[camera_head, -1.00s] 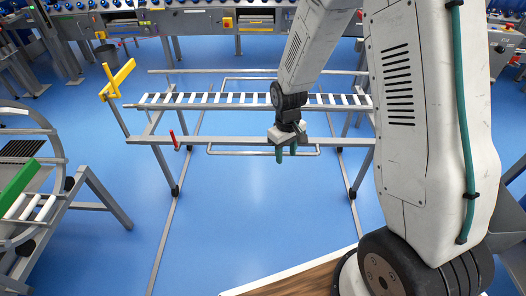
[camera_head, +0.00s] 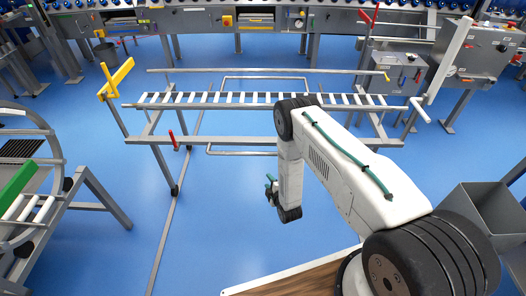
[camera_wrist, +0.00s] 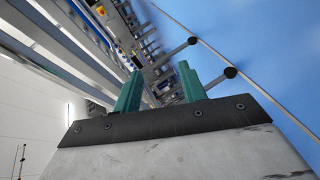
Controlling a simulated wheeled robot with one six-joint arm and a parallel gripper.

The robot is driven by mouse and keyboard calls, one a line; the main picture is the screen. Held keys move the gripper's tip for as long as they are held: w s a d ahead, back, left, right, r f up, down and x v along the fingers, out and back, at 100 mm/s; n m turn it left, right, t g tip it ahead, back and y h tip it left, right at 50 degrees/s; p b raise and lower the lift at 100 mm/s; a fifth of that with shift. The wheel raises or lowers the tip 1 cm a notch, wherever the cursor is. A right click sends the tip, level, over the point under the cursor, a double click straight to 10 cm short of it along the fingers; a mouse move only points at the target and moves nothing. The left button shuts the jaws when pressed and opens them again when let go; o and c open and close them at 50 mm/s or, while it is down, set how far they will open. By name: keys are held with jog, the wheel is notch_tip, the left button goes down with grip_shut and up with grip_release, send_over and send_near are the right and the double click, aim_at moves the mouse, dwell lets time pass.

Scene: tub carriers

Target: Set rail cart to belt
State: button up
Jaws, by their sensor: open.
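The rail cart (camera_head: 230,140) is a grey frame with a bed of white rollers, standing across the floor rails in the head view. A red lever (camera_head: 173,141) is on its front beam. My gripper (camera_head: 270,190) is in front of the cart, apart from it, and turned sideways. My elbow and forearm cover part of the cart's right half. In the wrist view, the two green fingers (camera_wrist: 160,88) stand apart with nothing between them. Grey beams (camera_wrist: 65,45) run past on the left there. I cannot tell which line is the belt.
A curved roller conveyor (camera_head: 38,210) with a green bar stands at the left. A yellow stop arm (camera_head: 117,79) is by the cart's left end. A machine line (camera_head: 200,20) crosses the back, and a grey bin (camera_head: 490,210) is at the right. Blue floor is clear before the cart.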

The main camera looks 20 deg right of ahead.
notch_tip(320, 180, up, 10)
jog(key=w+n+t, duration=0.3)
jog(key=n+t, duration=0.1)
jog(key=t, duration=0.2)
jog(key=x, duration=0.7)
jog(key=shift+w+f+y, duration=0.2)
jog(key=shift+w+y, duration=0.05)
jog(key=shift+y, duration=0.05)
